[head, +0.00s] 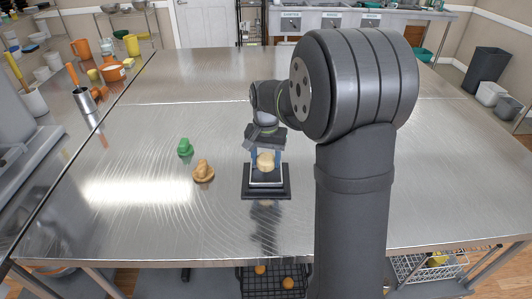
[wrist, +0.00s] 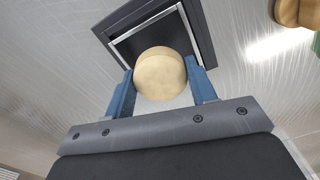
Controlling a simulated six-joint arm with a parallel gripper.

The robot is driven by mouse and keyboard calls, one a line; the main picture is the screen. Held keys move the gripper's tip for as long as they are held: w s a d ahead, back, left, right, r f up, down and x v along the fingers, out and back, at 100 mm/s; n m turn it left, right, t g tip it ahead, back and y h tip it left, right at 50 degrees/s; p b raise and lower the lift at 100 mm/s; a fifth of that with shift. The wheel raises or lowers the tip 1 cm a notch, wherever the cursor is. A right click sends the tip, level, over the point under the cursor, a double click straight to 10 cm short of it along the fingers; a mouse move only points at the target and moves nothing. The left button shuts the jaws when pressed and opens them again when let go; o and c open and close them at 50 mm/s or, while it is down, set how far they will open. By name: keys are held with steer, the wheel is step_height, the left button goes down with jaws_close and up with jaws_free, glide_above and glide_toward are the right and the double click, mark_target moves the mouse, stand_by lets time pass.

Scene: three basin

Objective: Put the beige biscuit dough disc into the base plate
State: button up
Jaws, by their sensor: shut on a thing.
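The beige biscuit dough disc (wrist: 160,73) is held between the two blue fingers of my gripper (wrist: 160,85) in the wrist view. In the head view the disc (head: 265,161) shows below my gripper (head: 265,160), over the base plate. The base plate (head: 283,192) is a dark square with a light inner frame on the steel table. In the wrist view the base plate (wrist: 196,22) lies behind the disc, which hides part of its recess. I cannot tell whether the disc touches the plate.
A green piece (head: 185,147) and an orange-brown piece (head: 203,171) stand on the table left of the base plate. Cups, bowls and a metal utensil holder (head: 84,100) are on the left side counter. The table (head: 130,215) is otherwise clear.

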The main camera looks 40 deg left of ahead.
steer(key=shift+f, duration=0.8)
steer(key=shift+f, duration=0.4)
steer(key=o, duration=1.1)
steer(key=shift+r, duration=0.1)
steer(key=shift+r, duration=1.4)
steer(key=shift+r, duration=0.15)
